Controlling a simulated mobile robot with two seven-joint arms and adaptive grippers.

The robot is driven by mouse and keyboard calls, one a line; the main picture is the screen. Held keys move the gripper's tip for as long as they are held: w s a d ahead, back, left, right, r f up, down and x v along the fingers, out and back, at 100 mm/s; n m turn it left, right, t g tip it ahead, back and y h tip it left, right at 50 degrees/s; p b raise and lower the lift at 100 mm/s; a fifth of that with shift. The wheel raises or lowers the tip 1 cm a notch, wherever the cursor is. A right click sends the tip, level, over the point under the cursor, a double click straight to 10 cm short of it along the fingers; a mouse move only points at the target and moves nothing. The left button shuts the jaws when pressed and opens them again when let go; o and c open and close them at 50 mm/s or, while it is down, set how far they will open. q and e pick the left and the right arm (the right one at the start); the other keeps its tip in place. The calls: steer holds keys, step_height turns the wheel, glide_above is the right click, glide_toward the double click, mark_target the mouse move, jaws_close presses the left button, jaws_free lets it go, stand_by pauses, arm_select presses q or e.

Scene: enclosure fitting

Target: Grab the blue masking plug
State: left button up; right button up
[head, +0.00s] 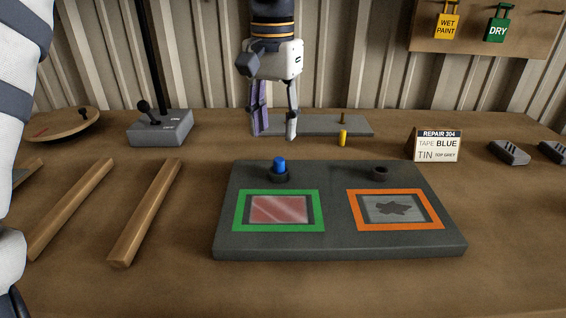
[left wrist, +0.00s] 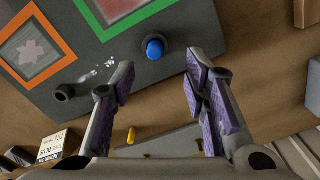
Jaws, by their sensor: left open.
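The blue masking plug (head: 279,164) stands upright in a dark round socket on the dark grey panel (head: 340,246), behind the green-framed window. The plug also shows in the left wrist view (left wrist: 155,48), just beyond the gap between the fingertips. My left gripper (head: 275,133) is open and empty, pointing down above the table behind the panel. Its purple-padded fingers are spread wide in the left wrist view (left wrist: 160,72), and they do not touch the plug. My right gripper is not in view.
The panel also has an orange-framed window (head: 394,209) and a second dark socket (head: 380,173). A yellow peg (head: 343,138) and a grey plate (head: 335,125) are behind it. A sign (head: 437,146) stands right; wooden bars (head: 147,212) and a joystick box (head: 160,128) are left.

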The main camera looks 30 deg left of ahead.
mark_target(279, 160)
arm_select(q)
steer(key=f, duration=0.7)
steer(key=shift+d, duration=0.3)
steer(key=shift+w, duration=0.1)
jaws_close()
